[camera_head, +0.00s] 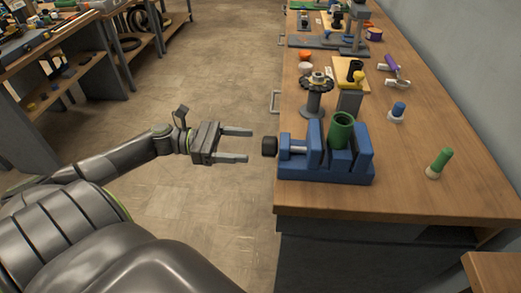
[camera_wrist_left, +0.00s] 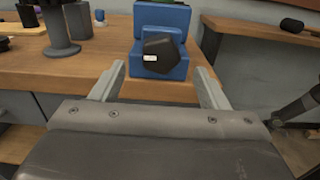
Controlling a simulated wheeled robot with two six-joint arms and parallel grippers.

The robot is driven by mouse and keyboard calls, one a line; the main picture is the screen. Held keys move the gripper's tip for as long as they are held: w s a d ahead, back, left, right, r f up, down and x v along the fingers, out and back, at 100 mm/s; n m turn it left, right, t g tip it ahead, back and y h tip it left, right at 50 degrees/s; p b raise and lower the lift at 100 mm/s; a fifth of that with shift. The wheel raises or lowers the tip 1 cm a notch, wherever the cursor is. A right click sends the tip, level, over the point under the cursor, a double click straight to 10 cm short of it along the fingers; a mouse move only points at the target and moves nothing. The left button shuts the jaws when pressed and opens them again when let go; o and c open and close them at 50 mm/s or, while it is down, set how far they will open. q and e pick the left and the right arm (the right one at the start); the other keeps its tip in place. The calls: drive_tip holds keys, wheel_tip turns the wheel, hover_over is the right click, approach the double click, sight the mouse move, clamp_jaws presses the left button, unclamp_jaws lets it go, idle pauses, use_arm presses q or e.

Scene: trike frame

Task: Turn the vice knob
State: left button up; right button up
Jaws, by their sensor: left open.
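The blue vice (camera_head: 325,170) stands at the near left corner of the wooden bench, with a green cylinder (camera_head: 342,128) upright between its jaws. Its black knob (camera_head: 269,147) sticks out past the bench's left edge. In the left wrist view the knob (camera_wrist_left: 161,57) is faceted, with a small pale mark, in front of the vice (camera_wrist_left: 163,20). My left gripper (camera_head: 251,145) is open and empty, its fingertips pointing at the knob from the left, a short gap away. In the left wrist view the knob lies between and beyond the fingertips (camera_wrist_left: 161,72). My right gripper is not in view.
The wooden bench (camera_head: 455,190) holds a dark toothed part on a stand (camera_head: 316,92) behind the vice. A green-handled tool (camera_head: 439,163) and a blue-topped piece (camera_head: 398,112) stand to the right. The floor (camera_head: 200,75) left of the bench is clear. Shelves (camera_head: 88,70) stand at far left.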

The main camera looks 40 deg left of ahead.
sight(270, 144)
use_arm(q)
drive_tip(key=shift+x, duration=2.65)
drive_tip(key=c, duration=1)
drive_tip(key=shift+o, duration=0.2)
